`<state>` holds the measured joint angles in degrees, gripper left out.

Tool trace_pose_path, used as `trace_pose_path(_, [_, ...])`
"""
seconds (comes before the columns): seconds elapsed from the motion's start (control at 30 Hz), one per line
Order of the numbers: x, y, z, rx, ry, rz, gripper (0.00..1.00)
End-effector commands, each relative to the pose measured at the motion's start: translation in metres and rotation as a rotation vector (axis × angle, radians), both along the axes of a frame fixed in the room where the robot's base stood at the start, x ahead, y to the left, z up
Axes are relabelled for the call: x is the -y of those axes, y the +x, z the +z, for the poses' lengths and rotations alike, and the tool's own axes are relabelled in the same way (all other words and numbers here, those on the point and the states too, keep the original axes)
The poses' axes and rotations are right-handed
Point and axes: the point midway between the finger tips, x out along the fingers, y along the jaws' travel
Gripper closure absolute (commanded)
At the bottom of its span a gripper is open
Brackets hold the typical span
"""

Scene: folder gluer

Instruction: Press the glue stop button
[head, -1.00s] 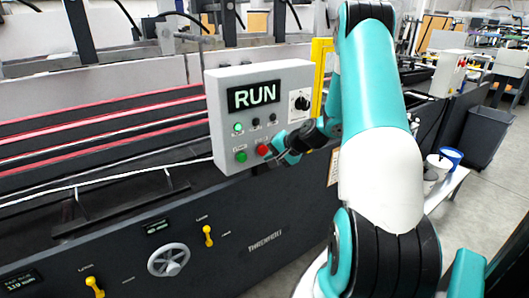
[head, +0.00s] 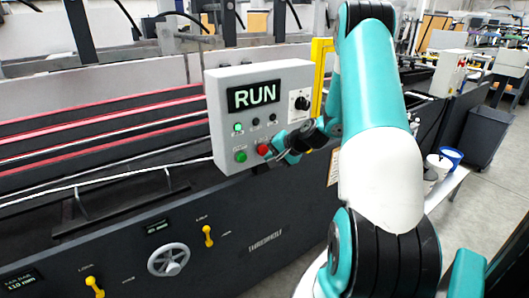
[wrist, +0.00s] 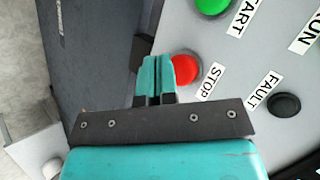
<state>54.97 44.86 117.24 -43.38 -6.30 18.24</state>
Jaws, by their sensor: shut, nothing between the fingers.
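The control box (head: 218,120) is light grey and its display reads RUN. A red button (head: 263,149) sits low on its face, and the wrist view shows this red button (wrist: 187,70) beside a STOP label. My gripper (head: 270,155) is at the box's lower right. In the wrist view my gripper's shut fingers (wrist: 156,62) lie just left of the red button and overlap its edge in the picture. I cannot tell whether they touch it. The fingers hold nothing.
A green button (head: 240,157) sits left of the red one, and it shows near a START label in the wrist view (wrist: 212,5). A black button (wrist: 284,104) by FAULT and a rotary knob (head: 302,103) are close. A yellow frame (head: 319,75) stands behind the box.

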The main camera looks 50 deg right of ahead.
Motion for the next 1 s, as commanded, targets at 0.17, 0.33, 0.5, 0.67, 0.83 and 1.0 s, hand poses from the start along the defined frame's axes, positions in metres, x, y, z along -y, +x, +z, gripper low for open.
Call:
trace_pose_path(0.17, [0.0,0.0,0.0,0.0,0.0,0.0,1.0])
trace_pose_path(0.33, [-0.0001,0.0,0.0,0.0,0.0,0.0,1.0])
trace_pose_path(0.5, [0.0,0.0,0.0,0.0,0.0,0.0,1.0])
trace_pose_path(0.67, [0.0002,0.0013,0.0,0.0,0.0,0.0,1.0])
trace_pose_path(0.83, [0.0015,0.0066,0.0002,0.0,-0.001,0.001,1.0])
trace_pose_path(1.0, [0.0021,0.0084,0.0002,0.0,0.0,0.0,1.0])
